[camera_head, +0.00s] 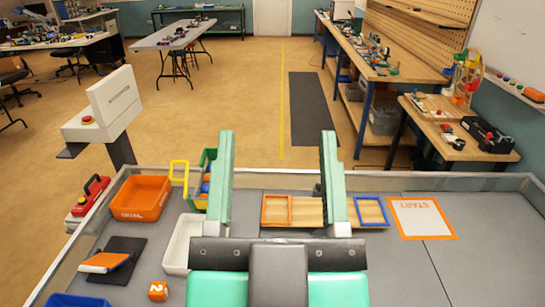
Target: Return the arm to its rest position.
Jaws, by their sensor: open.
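My gripper (278,137) is in the lower middle of the head view, with its two mint-green fingers pointing away from me. The fingers are wide apart with nothing held between them. They appear over the far part of the grey table (300,185). The gripper's dark crossbar and green body hide part of the table at the front. A wooden board (308,209) shows behind and between the fingers, and the right finger covers part of it.
An orange bin (140,199), a white tray (183,243) and a green bin with a yellow handle (179,172) stand at left. An orange numbered cube (158,291) lies in front. A blue frame (371,211) and a START mat (421,218) lie right. The table's right front is clear.

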